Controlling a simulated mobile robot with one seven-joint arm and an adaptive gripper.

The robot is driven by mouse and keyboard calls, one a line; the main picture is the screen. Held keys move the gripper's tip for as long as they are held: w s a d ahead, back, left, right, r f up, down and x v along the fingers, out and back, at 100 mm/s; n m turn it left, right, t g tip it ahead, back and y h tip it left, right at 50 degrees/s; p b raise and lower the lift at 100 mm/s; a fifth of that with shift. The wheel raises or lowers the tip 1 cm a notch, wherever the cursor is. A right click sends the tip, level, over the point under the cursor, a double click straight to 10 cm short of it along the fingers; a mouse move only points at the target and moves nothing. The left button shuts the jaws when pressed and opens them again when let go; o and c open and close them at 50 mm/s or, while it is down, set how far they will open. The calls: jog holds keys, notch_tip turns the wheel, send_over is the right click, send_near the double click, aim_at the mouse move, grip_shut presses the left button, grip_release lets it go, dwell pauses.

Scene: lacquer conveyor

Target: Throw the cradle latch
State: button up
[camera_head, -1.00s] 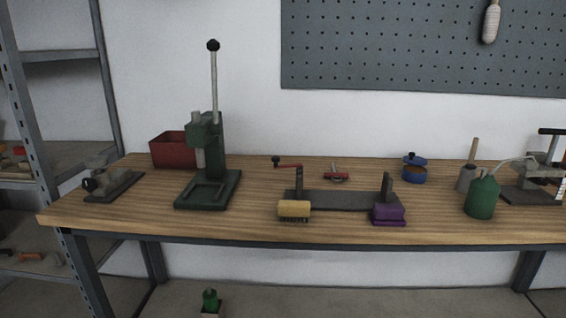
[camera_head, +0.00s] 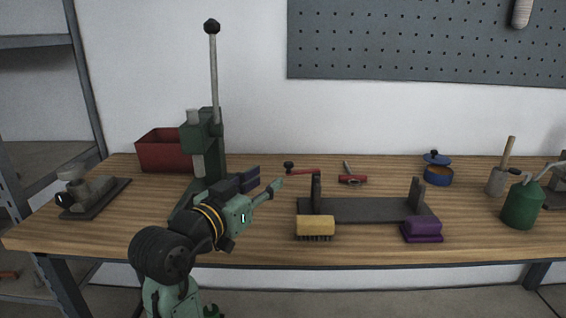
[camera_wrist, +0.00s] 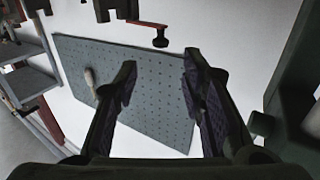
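The cradle (camera_head: 365,210) is a dark grey base with two uprights on the workbench. A red lever (camera_head: 305,171) with a dark knob (camera_head: 289,166) extends left from the top of its left upright and looks like the latch. In the wrist view, a red lever with a dark knob (camera_wrist: 160,41) shows at the top, beyond the fingers. My gripper (camera_head: 268,178) is left of the cradle, just left of and below the knob in the picture. In the wrist view my gripper (camera_wrist: 160,75) has its fingers wide apart with nothing between them.
A green arbor press (camera_head: 203,135) stands close behind my gripper, with a red bin (camera_head: 160,150) beside it. A yellow brush (camera_head: 314,225) and a purple block (camera_head: 421,228) lie before the cradle. A red-handled tool (camera_head: 352,178) lies behind it.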

aim_at(287, 165)
jog(key=p+x, duration=0.2)
jog(key=x, duration=0.7)
jog(key=shift+w+d, duration=0.1)
jog(key=shift+w, duration=0.1)
grip_shut()
dwell(0.5)
